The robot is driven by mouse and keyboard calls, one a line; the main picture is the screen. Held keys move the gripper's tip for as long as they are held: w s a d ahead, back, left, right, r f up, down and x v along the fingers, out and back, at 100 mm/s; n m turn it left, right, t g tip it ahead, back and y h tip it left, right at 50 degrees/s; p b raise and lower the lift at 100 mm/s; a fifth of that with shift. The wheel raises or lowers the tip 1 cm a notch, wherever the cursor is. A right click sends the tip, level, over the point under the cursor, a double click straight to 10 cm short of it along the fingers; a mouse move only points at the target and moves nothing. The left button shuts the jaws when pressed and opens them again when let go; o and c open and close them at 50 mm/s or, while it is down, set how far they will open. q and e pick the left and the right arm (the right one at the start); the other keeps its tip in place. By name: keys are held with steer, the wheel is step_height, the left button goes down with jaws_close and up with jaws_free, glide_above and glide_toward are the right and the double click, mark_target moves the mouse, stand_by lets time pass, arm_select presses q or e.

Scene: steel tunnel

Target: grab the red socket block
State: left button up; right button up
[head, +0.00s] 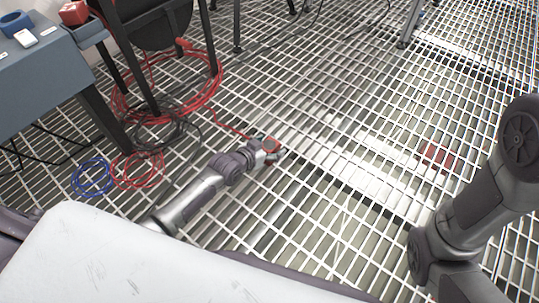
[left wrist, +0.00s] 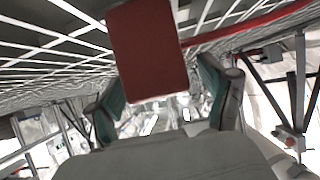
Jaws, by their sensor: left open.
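The red socket block (left wrist: 148,48) fills the upper middle of the left wrist view. In the head view only a bit of red (head: 274,143) shows at my left gripper (head: 271,153), down by the floor grating. In the left wrist view my left gripper (left wrist: 163,80) is open, with one green-padded finger to each side of the block. A gap shows beside the block at the right finger; contact on the left cannot be told. My right arm is at the right of the head view, its gripper out of frame.
Red cable (head: 120,100) lies coiled on the grating left of my left arm, and one strand runs toward the gripper. A blue coil (head: 92,178) lies nearby. A grey table (head: 45,75) with small items stands at upper left. The grating right of the gripper is mostly clear.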

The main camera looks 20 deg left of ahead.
arm_select(q)
steer(key=shift+r, duration=0.1)
steer(key=c, duration=1.4)
steer(key=shift+c, duration=0.2)
